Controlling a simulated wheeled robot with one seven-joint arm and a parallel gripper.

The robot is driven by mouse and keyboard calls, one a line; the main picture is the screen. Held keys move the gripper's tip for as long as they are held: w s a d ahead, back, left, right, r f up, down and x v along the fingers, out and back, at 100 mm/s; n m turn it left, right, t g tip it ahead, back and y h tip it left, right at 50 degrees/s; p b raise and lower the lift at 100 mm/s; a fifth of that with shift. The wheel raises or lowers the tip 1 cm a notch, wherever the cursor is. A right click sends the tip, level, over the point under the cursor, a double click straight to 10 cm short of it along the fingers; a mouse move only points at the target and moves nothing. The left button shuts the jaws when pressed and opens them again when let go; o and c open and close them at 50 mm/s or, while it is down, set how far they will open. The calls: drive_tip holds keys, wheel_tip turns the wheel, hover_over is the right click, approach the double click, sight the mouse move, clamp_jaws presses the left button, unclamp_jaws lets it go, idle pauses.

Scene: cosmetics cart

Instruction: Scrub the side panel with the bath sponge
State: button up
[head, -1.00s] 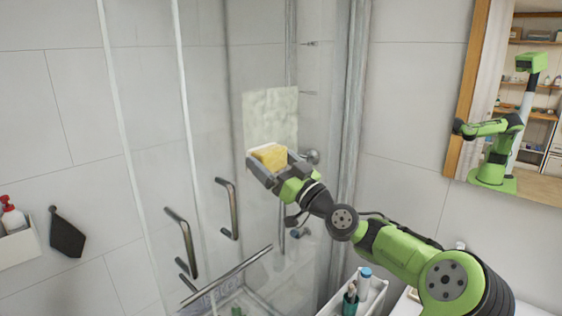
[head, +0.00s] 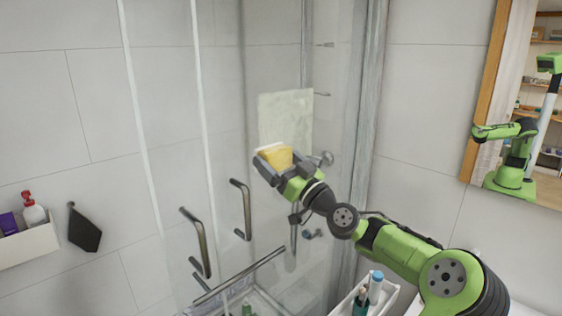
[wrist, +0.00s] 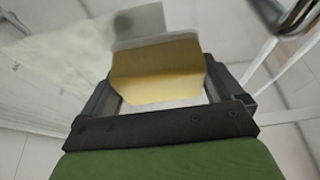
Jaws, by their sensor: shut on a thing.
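The bath sponge (head: 275,156) is a yellow block with a white layer. It also fills the middle of the wrist view (wrist: 158,72). My gripper (head: 279,163) is shut on it, with one dark finger on each side. The sponge is in front of the clear glass side panel (head: 280,60) of the shower, just below a pale greenish, cloudy patch (head: 286,115). In the wrist view the patch (wrist: 55,50) lies beyond the sponge at upper left. I cannot tell whether the sponge touches the glass.
Metal handles (head: 197,240) and a slanted bar (head: 240,275) are left of and below my gripper. A white caddy (head: 390,296) with bottles stands at lower right. A wall shelf (head: 28,245) and a dark hanging cloth (head: 84,230) are at left. A wood-framed mirror (head: 490,90) is at right.

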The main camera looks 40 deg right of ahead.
drive_tip(key=shift+w, duration=0.7)
